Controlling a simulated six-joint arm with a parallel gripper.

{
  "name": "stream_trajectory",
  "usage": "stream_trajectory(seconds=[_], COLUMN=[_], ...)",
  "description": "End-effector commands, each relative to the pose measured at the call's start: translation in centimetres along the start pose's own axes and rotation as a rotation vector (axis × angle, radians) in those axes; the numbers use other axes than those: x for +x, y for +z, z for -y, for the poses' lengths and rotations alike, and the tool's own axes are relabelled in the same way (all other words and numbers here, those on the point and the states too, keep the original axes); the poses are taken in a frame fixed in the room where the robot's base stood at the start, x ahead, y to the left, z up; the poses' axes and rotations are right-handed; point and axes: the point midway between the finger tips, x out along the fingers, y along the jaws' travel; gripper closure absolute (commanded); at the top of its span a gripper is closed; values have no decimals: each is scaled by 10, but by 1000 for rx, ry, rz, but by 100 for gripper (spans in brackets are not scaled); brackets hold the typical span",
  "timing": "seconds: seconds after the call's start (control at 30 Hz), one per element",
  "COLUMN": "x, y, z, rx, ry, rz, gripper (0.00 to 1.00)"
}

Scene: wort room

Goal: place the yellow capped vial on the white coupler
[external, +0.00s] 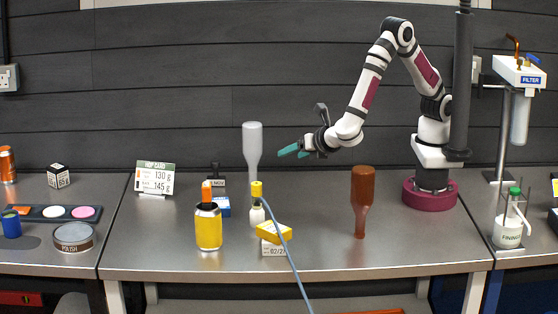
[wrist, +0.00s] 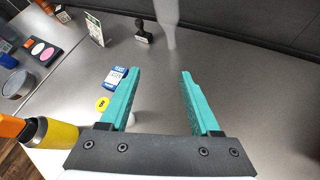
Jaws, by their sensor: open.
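The yellow capped vial (external: 257,213) stands upright on the steel bench, with a pale body below its yellow cap. In the wrist view its cap (wrist: 102,104) shows left of the left finger, which hides part of the vial. A round white disc (external: 54,212), possibly the white coupler, sits in a dark strip at the far left, beside a pink disc. The white disc also shows in the wrist view (wrist: 38,47). My gripper (external: 292,150), with teal fingers, is open and empty, well above the bench, up and to the right of the vial. It also shows in the wrist view (wrist: 159,73).
A yellow bottle with orange cap (external: 208,228) stands left of the vial. A yellow block (external: 273,233) and pale blue hose (external: 285,252) are close on its right. A grey inverted bottle (external: 252,147) stands behind, a brown one (external: 361,198) right. Bench is clear between brown bottle and block.

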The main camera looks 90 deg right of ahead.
Motion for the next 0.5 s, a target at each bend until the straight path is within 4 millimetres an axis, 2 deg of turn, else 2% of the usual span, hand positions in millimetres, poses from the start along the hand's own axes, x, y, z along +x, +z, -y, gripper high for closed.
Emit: stream_trajectory(seconds=[0.03, 0.07, 0.1, 0.17, 0.2, 0.23, 0.3, 0.4, 0.5], x=[5, 4, -4, -25, -44, -59, -92, -124, -138], y=[42, 63, 83, 98, 99, 97, 87, 74, 68], z=[37, 67, 107, 161, 189, 206, 228, 237, 236], rx=[240, 412, 643, 990, 1210, 1365, 1670, 1951, 2068], ry=[-161, -280, -438, -672, -822, -928, -1146, -1364, -1467], rz=[-29, -48, -70, -96, -113, -123, -149, -181, -200], gripper=[36, 36, 36, 36, 36, 36, 36, 36, 36])
